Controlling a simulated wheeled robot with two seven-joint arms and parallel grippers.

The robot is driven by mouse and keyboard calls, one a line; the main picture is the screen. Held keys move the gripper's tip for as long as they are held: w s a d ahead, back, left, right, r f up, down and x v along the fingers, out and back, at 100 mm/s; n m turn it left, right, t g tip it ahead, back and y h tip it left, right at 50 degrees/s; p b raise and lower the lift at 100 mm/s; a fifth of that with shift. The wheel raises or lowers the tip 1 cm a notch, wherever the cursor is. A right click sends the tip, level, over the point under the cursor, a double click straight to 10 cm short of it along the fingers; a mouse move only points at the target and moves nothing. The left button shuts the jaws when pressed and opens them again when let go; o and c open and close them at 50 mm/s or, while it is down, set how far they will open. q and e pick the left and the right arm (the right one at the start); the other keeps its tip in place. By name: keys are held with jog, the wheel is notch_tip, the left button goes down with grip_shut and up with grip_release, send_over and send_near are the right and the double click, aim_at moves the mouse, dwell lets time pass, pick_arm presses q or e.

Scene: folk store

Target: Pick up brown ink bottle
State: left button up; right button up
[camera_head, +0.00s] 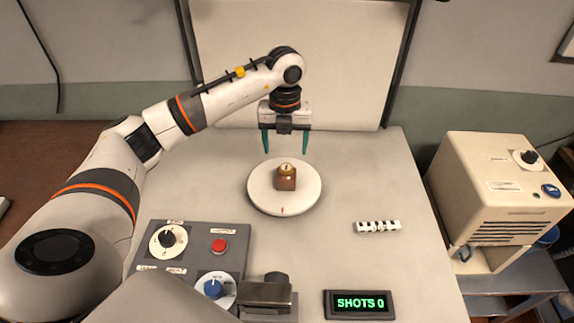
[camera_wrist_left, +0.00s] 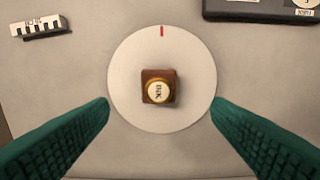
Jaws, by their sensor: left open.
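The brown ink bottle (camera_head: 286,179) stands upright on a round white turntable disc (camera_head: 262,199) with a small red mark at its front edge. It has a square brown body and a round gold-rimmed cap. In the left wrist view the bottle (camera_wrist_left: 158,89) is seen from above, its cap reading INK, near the middle of the white disc (camera_wrist_left: 130,60). My left gripper (camera_head: 286,150) points down above and slightly behind the bottle, open and empty. In the left wrist view its green fingers (camera_wrist_left: 160,120) stand wide on either side, not touching the bottle. My right gripper does not show.
A control panel (camera_head: 187,253) with knobs and a red button lies front left. A black-and-white striped block (camera_head: 377,227) lies right of the disc. A SHOTS 0 display (camera_head: 359,304) and a dark metal device (camera_head: 268,296) stand in front. A beige machine (camera_head: 497,190) stands right.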

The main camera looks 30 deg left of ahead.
aim_at(286, 167)
pick_arm(q)
jog(key=f, duration=0.1)
jog(key=f+p, duration=0.1)
jog(key=f, duration=0.3)
jog(key=shift+s+d, duration=0.1)
jog(key=shift+s, duration=0.15)
jog(key=shift+w+f+p, duration=0.15)
jog(key=shift+f+p, duration=0.3)
jog(key=shift+f, duration=0.2)
notch_tip(286, 167, down, 4)
jog(key=shift+w+r+p, duration=0.15)
jog(key=shift+r+p, duration=0.05)
jog(key=shift+p, duration=0.55)
jog(key=shift+f, duration=0.5)
jog(key=shift+c, duration=1.3)
jog(key=c, duration=0.9)
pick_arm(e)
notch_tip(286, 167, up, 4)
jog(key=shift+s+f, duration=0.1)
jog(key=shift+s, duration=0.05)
